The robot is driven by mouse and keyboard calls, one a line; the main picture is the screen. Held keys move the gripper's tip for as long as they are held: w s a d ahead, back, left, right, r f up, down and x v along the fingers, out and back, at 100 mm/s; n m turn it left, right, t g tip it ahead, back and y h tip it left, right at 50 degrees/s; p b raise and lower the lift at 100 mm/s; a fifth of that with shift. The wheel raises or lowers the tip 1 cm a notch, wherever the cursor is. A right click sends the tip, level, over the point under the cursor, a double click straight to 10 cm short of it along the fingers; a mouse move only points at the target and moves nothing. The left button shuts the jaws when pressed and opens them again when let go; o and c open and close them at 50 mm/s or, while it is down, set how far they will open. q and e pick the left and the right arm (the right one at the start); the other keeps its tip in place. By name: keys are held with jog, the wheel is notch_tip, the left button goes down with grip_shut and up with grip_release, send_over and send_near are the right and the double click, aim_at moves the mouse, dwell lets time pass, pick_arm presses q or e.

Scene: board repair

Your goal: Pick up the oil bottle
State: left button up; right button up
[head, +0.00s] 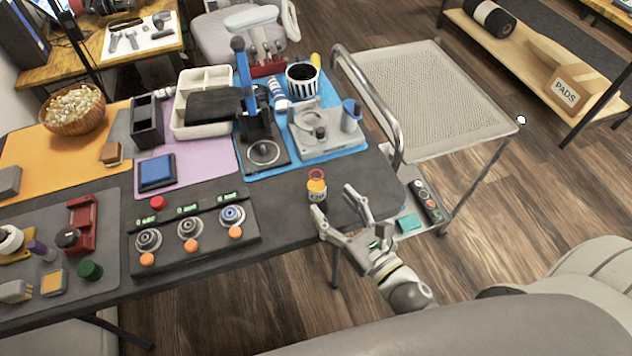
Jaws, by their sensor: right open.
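The oil bottle (317,187) is a small yellow bottle with a dark label and an orange-red ring-like top. It stands upright near the right end of the dark table (285,217) in the head view. My right gripper (333,201) is open at the table's front right edge. One fingertip is close to the lower part of the bottle and the other is spread to its right. I cannot tell whether the near finger touches the bottle. My left gripper is not in view.
A control panel (194,231) with several knobs lies left of the bottle. Behind it, a blue mat (345,140) holds a grey fixture and a striped cup (302,79). A cart (440,105) with a curved metal handle stands at the right. The table around the bottle is clear.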

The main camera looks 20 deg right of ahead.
aim_at(321, 191)
jog(key=shift+x, duration=1.15)
jog(key=p+x, duration=0.1)
jog(key=x, duration=0.3)
jog(key=shift+w+p, duration=0.25)
jog(key=shift+p, duration=0.05)
jog(key=shift+w+a+f, duration=0.1)
jog(key=shift+w+f, duration=0.05)
jog(key=shift+w, duration=0.1)
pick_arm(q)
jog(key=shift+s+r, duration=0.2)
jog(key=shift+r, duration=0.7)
pick_arm(e)
jog(key=c, duration=1.2)
